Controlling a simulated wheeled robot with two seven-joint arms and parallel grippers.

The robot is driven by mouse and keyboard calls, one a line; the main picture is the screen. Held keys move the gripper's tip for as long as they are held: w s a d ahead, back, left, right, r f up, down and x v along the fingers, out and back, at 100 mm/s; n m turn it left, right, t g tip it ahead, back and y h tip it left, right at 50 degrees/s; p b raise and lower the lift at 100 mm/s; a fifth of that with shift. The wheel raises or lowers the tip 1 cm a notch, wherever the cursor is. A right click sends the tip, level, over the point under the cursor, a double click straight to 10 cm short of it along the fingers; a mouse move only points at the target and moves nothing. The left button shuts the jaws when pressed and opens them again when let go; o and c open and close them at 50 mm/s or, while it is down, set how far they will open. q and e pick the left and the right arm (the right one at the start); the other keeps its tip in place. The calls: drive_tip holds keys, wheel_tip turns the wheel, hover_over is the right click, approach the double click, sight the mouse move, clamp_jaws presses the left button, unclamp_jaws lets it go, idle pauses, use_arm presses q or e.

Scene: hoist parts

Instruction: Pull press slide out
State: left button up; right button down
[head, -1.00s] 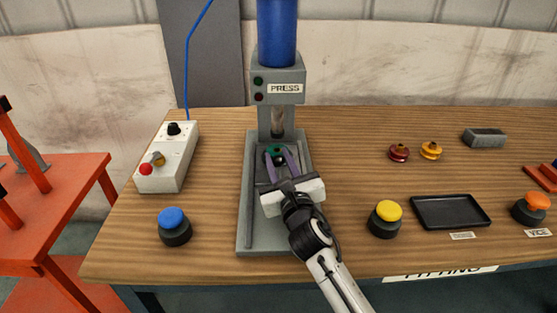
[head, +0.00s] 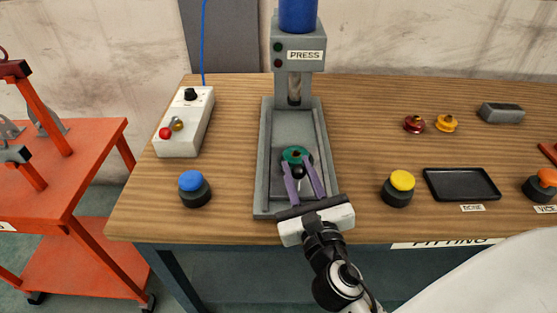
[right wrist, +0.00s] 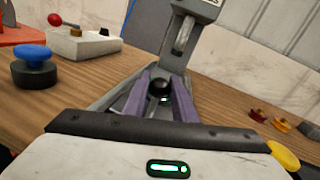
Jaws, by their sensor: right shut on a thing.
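The grey press (head: 298,62) stands on the wooden table, with a long railed base in front of its column. The slide's black knob (head: 298,171) is near the front end of this base, and a green ring-shaped part (head: 295,154) sits just behind it. My right gripper (head: 299,168) has its purple fingers shut on the knob, reaching in from the front. The right wrist view also shows the black knob (right wrist: 160,86) between the fingers. The slide plate is partly hidden by the fingers. My left gripper is not in view.
A control box (head: 184,122) and a blue button (head: 194,188) stand left of the press. A yellow button (head: 399,187), a black tray (head: 488,184) and two small pulley-like parts (head: 414,124) are to the right. An orange cart (head: 62,175) stands left of the table.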

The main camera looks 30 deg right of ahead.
drive_tip(key=shift+s, duration=0.2)
drive_tip(key=c, duration=1.5)
unclamp_jaws()
drive_tip(key=shift+o, duration=0.2)
drive_tip(key=shift+r, duration=0.4)
wheel_tip(320, 180, up, 8)
drive_tip(key=p, duration=0.4)
drive_tip(key=shift+f, duration=0.2)
drive_tip(key=shift+r, duration=0.8)
